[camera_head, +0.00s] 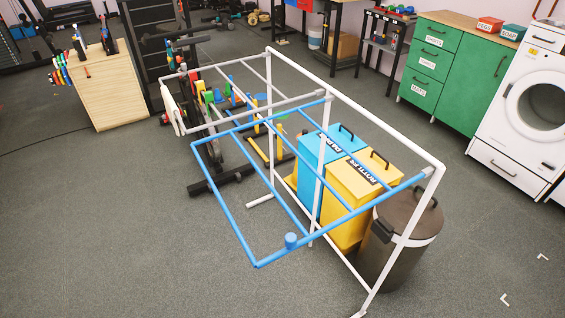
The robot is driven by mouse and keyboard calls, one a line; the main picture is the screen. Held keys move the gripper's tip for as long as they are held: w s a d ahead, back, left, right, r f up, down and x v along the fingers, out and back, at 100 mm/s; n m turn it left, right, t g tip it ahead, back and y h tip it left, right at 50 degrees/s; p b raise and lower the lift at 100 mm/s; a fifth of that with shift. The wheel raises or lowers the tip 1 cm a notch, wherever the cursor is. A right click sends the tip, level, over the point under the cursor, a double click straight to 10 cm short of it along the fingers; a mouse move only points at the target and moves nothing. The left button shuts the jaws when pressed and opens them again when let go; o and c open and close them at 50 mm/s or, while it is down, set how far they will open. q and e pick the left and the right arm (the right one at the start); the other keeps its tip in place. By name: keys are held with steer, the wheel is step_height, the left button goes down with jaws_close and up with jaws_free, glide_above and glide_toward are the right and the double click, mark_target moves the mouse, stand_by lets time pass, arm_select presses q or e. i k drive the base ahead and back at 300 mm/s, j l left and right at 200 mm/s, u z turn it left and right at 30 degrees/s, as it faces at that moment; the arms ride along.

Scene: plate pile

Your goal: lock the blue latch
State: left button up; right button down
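A blue tubular frame (225,209) reaches out from a white tubular rack (400,140) in the middle of the view. A small blue cylinder (291,241) sits on the frame's near bar, close to its front corner. It is the only blue part that looks like a latch, but I cannot tell for certain or see whether it is locked. Neither of my grippers is in view.
A blue bin (312,165), a yellow bin (345,205) and a brown lidded bin (405,235) stand under and beside the rack. A wooden cabinet (105,85) is at left; green drawers (460,75) and a white washer (520,130) are at right. The near-left floor is clear.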

mark_target(291, 238)
steer(key=k+j+u, duration=0.15)
steer(key=k+j, duration=0.35)
steer(key=k, duration=0.25)
steer(key=k+j+u, duration=0.15)
steer(key=k+j, duration=0.4)
steer(key=k, duration=0.15)
